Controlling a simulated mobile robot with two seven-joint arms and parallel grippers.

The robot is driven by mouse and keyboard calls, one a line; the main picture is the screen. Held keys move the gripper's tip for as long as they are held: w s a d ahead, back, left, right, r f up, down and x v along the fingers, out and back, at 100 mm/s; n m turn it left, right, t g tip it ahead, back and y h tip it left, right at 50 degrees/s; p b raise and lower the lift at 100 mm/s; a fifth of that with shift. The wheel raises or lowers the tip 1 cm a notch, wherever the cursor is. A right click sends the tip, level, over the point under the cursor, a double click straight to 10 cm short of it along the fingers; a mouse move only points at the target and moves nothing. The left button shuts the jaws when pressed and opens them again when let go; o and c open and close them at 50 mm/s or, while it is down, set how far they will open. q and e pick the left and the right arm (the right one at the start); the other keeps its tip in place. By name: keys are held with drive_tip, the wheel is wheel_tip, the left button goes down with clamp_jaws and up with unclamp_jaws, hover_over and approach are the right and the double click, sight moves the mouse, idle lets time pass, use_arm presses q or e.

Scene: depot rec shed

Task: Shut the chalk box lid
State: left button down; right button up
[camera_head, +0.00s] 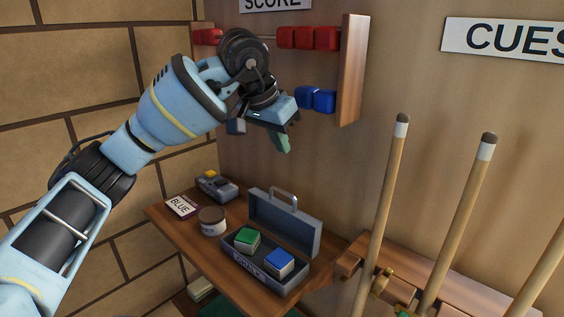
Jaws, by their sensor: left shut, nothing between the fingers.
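The grey chalk box (238,267) stands on a small wooden shelf table, with "CHALK" lettered on its front. Its lid (284,222) is open and stands up at the back, with a handle on its top edge. A green chalk cube (247,240) and a blue chalk cube (279,262) sit in the box. My left gripper (284,147) is above the box and lid, in front of the wall, apart from both. Its fingers point down and are shut and empty. My right gripper is not in view.
A round tub (212,221), a card reading "BLUE" (182,205) and a grey device (216,186) are left of the box on the shelf table (165,217). Cue sticks (384,208) stand at the right. A score rack with red and blue beads (309,38) hangs behind my gripper.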

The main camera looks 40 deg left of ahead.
use_arm(q)
drive_tip(key=shift+d+f, duration=0.1)
drive_tip(key=shift+f, duration=4.3)
